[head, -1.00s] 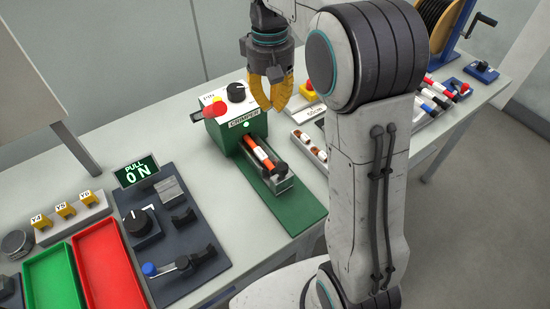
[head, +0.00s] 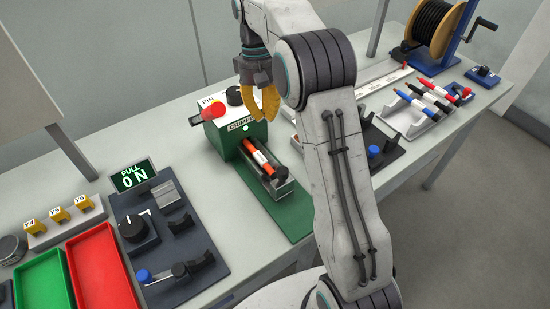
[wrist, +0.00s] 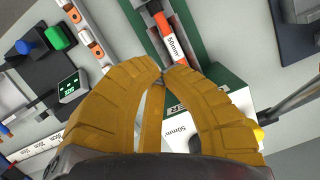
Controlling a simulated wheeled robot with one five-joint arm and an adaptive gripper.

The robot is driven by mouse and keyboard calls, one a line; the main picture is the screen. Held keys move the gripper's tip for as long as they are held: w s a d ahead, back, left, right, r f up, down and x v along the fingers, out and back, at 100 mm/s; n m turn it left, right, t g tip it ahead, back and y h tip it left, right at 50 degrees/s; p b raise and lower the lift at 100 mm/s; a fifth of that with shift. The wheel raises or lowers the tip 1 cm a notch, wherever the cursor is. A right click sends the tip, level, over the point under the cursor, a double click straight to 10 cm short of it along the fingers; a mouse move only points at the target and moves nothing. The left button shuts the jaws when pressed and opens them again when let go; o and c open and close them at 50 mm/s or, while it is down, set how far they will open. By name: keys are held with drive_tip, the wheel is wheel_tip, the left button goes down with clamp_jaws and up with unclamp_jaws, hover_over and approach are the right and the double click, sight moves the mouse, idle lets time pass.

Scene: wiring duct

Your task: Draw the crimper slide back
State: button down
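The crimper (head: 228,135) is a green block with a white top on a long green base. Its slide (head: 278,189) is a grey metal carriage on that base, in front of the block. An orange-red piece with a white label (head: 259,157) lies in it. My gripper (head: 270,118) has yellow fingers and hangs above and behind the slide, by the crimper's right side. In the wrist view its fingertips (wrist: 163,70) come together with nothing seen between them.
A black knob (head: 234,96) and a red button (head: 214,111) stand on the crimper's top. A dark panel (head: 190,245) with a lit PULL ON sign (head: 133,175) lies to the left.

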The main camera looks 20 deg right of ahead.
drive_tip(key=shift+f, duration=0.15)
drive_tip(key=p, duration=0.5)
hover_over(275, 172)
drive_tip(key=w, duration=0.5)
drive_tip(key=x, duration=0.3)
drive_tip(key=w+x, duration=0.1)
drive_tip(key=x, duration=0.4)
drive_tip(key=shift+w+f, duration=0.2)
drive_tip(key=shift+f, duration=0.25)
drive_tip(key=shift+s+f+p, duration=0.1)
drive_tip(key=shift+s+p, duration=0.1)
drive_tip(key=shift+p, duration=0.1)
drive_tip(key=shift+s+p, duration=0.7)
drive_tip(key=shift+s+d+f, duration=0.1)
drive_tip(key=shift+s+f, duration=0.15)
drive_tip(key=shift+s, duration=0.8)
